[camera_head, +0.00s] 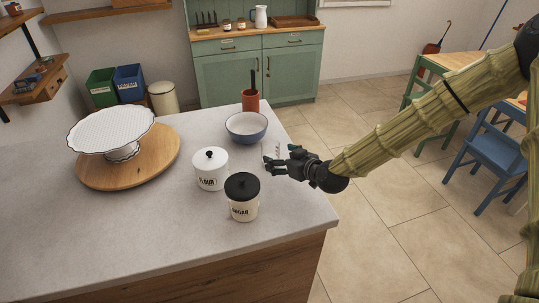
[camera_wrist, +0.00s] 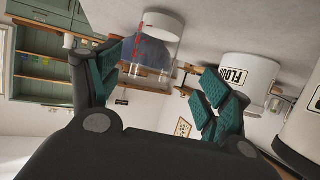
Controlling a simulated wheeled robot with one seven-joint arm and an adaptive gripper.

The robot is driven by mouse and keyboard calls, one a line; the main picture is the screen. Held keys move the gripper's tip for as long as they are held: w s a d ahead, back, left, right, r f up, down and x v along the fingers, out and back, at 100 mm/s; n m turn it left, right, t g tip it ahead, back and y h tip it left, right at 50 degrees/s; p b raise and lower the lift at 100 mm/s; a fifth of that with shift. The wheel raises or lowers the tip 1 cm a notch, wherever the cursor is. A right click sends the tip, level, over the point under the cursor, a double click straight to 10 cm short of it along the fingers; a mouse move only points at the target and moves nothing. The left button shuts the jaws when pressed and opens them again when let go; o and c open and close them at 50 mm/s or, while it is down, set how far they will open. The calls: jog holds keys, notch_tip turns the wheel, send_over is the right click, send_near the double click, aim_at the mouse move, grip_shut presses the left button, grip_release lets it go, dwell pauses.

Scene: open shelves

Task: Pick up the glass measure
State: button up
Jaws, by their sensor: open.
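The glass measure (camera_wrist: 158,50) is a clear vessel with red markings, standing on the counter. In the wrist view, where the counter is at the top, it appears between the two finger pads. In the head view the glass measure (camera_head: 278,150) is faint and partly hidden by my gripper (camera_head: 270,161), near the counter's right edge. My gripper (camera_wrist: 155,88) is open, with green-padded fingers spread on either side of the glass in the picture. I cannot tell whether a finger touches it.
A blue-and-white bowl (camera_head: 246,127) stands just behind the glass. The white flour canister (camera_head: 210,171) and sugar canister (camera_head: 242,201) stand left of my gripper. A wooden board (camera_head: 166,160) bears a white cake stand (camera_head: 110,131). The counter's front left is clear.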

aim_at(274, 156)
jog(key=w+f, duration=0.1)
jog(key=w+a+f, duration=0.1)
jog(key=shift+w+a, duration=0.1)
jog(key=shift+w, duration=0.3)
jog(key=shift+s+a+r+p, duration=0.1)
jog(key=shift+a+r+p, duration=0.1)
jog(key=shift+p, duration=0.15)
jog(key=shift+w+a+f+p, duration=0.25)
jog(key=shift+w+f+p, duration=0.25)
jog(key=shift+w+p, duration=0.1)
jog(key=shift+w+a+f+p, duration=0.25)
jog(key=shift+w+f+p, duration=0.2)
jog(key=shift+w, duration=0.15)
jog(key=shift+p+x, duration=0.35)
jog(key=shift+x, duration=0.75)
jog(key=c, duration=1.1)
jog(key=shift+c, duration=0.5)
